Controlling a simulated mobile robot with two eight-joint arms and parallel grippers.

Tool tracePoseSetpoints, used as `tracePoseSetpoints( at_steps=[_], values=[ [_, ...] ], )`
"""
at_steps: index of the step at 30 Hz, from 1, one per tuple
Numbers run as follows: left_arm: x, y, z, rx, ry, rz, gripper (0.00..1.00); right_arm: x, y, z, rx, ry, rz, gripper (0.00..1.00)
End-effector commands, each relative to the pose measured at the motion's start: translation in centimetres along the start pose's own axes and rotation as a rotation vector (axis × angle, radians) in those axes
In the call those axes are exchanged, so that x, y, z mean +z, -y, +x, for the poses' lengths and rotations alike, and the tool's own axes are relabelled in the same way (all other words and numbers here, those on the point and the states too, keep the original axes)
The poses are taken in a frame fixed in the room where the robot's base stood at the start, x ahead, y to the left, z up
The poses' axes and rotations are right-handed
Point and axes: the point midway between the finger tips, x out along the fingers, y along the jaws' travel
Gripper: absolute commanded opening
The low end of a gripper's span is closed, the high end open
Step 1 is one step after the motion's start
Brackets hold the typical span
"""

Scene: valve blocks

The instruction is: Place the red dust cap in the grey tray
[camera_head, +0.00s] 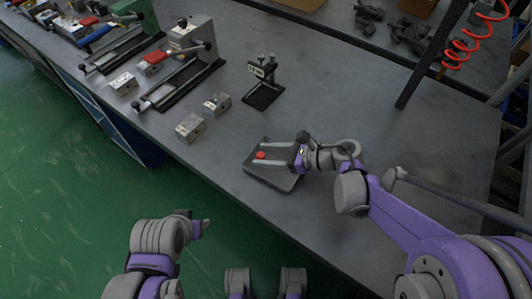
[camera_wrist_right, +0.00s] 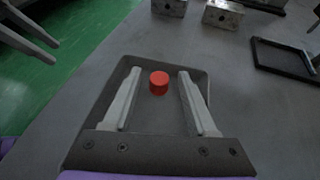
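The red dust cap (camera_head: 260,155) lies within the outline of the grey tray (camera_head: 274,182), near one end. The wrist view shows the cap (camera_wrist_right: 159,83) upright on the floor of the tray (camera_wrist_right: 150,115). My right gripper (camera_head: 262,154) reaches over the tray. Its fingers (camera_wrist_right: 157,80) are open, one on each side of the cap, with a visible gap on both sides. My left gripper (camera_head: 203,224) is over the green floor, away from the bench. Its two fingers (camera_wrist_right: 35,30) show apart at the upper left of the wrist view, holding nothing.
Metal valve blocks (camera_head: 190,128) (camera_head: 217,104) stand left of the tray. A black stand (camera_head: 263,95) is behind it. Toggle-clamp fixtures (camera_head: 185,75) occupy the bench's far left. A post (camera_head: 430,55) rises at the right. The bench right of the stand is clear.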

Motion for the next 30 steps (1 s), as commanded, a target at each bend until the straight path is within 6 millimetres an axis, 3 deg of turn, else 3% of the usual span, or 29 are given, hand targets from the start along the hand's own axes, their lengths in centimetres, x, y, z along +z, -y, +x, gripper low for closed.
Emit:
tracePoseSetpoints(
  at_steps=[10,21,30],
  values=[
    [-0.1,0.0,-0.3,0.0,-0.001,0.0,0.5,0.2,0.0,-0.9,-0.001,0.0,0.001,0.57],
    [-0.6,0.0,-1.3,0.0,-0.005,0.0,0.5,0.2,0.1,-8.6,-0.005,-0.001,0.002,0.57],
    [-0.8,0.0,-1.6,0.0,-0.006,0.0,0.5,0.2,0.0,-11.9,-0.001,0.0,0.001,0.57]
  ],
)
